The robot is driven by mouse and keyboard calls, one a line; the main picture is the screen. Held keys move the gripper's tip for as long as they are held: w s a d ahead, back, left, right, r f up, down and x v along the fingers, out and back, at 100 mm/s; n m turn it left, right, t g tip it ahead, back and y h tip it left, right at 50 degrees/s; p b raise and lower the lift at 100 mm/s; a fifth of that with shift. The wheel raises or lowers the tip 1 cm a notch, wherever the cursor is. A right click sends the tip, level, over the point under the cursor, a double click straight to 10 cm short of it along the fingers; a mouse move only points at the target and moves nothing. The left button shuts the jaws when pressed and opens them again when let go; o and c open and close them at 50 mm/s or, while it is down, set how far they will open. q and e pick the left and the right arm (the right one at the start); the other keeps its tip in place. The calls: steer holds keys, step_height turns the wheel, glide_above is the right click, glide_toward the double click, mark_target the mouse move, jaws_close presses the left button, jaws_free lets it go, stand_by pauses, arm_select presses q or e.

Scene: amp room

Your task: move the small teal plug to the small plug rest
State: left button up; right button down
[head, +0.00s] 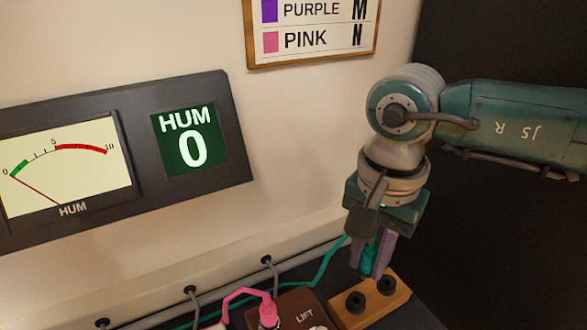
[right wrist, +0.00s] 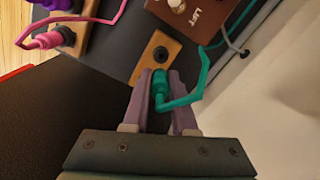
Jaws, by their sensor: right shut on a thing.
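The small teal plug (head: 368,257) is held between the purple fingers of my right gripper (head: 368,268), which point down. In the right wrist view the teal plug (right wrist: 160,88) sits between the fingertips (right wrist: 160,82), its cord bending off to the right. The small plug rest is a wooden block (head: 345,319) with two black sockets, both visible and empty in the head view. The plug appears just above and behind it; the exact gap is unclear. In the wrist view the rest (right wrist: 148,62) shows one socket beyond the plug. My left gripper is out of view.
A dark red LIFT box (head: 300,304) with a pink plug (head: 267,312) stands left of the rest. Grey cables (head: 190,300) and the teal cord (head: 325,265) run near the wall.

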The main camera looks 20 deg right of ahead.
mark_target(362, 278)
steer(key=shift+w+f+b, duration=0.15)
steer(key=shift+f+b, duration=0.25)
steer(key=shift+f, duration=0.2)
steer(key=shift+f+b, duration=1.05)
steer(key=shift+f, duration=0.1)
steer(key=shift+f+b, duration=1.7)
steer(key=shift+f, duration=0.25)
steer(key=c, duration=0.6)
jaws_free()
steer(key=shift+c, duration=0.2)
step_height(362, 278, up, 10)
steer(key=p, duration=0.8)
